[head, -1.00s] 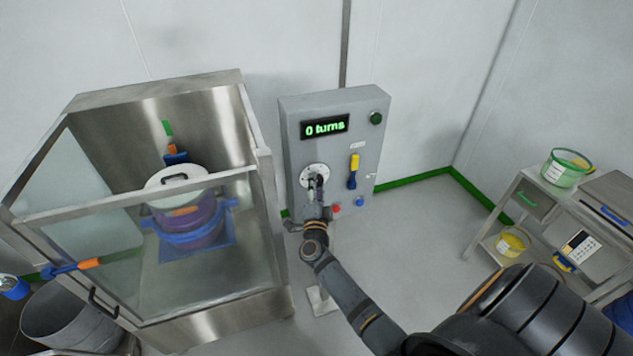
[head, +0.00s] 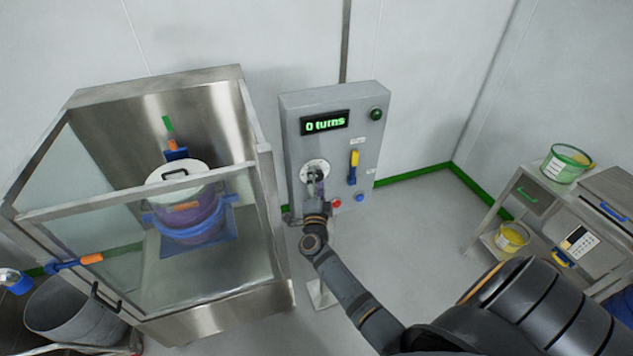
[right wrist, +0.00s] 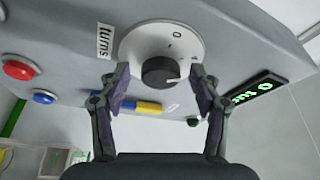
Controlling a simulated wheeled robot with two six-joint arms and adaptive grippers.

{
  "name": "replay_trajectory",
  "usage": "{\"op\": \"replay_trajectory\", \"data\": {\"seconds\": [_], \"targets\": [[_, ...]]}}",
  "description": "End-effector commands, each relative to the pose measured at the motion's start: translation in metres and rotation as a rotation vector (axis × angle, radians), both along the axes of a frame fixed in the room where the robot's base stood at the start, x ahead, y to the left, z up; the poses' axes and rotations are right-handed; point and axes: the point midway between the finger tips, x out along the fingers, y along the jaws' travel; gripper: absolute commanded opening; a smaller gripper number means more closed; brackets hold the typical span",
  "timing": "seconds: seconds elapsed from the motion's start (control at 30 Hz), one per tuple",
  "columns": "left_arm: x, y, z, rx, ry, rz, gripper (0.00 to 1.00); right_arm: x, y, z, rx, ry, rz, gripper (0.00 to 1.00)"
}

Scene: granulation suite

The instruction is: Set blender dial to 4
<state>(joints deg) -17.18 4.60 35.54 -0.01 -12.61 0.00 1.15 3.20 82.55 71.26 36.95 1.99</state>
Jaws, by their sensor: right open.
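The blender dial is a black knob (right wrist: 160,71) on a round white plate, which also shows in the head view (head: 314,168). It sits on the front of a grey control box (head: 293,130). The box's display (head: 324,122) reads "0 turns". In the right wrist view the knob lies between and just beyond the fingertips of my right gripper (right wrist: 161,88). The gripper is open, with a finger on each side; I cannot tell whether either touches the knob. Most plate markings are hidden or unreadable. My left gripper is not in view.
The box also carries a yellow-and-blue lever (head: 353,169), a red button (head: 336,203), a blue button (head: 360,198) and a green lamp (head: 376,114). A glass-fronted steel enclosure (head: 262,215) stands close on the left. A steel cart (head: 490,215) stands at right.

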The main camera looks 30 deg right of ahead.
Motion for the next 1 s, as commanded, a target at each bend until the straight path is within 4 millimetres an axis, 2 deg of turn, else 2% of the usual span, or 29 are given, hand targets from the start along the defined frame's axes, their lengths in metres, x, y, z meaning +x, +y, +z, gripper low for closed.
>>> {"op": "replay_trajectory", "data": {"seconds": [0.17,0.27,0.53,0.7,0.83,1.0], "targets": [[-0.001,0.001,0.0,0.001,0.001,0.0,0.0,-0.001,0.001,0.0,0.0,0.0,0.0,0.64],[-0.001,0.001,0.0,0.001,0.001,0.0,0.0,-0.01,0.008,-0.002,0.001,0.001,0.001,0.64],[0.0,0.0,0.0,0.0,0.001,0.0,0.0,-0.063,0.043,-0.012,0.003,0.004,-0.002,0.64],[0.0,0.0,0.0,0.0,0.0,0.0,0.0,-0.088,0.06,-0.015,0.002,0.001,-0.002,0.64],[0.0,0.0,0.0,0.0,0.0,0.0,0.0,-0.096,0.067,-0.016,-0.001,0.0,-0.001,0.64],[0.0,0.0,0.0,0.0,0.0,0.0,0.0,-0.098,0.068,-0.016,0.0,0.0,-0.001,0.64]]}}
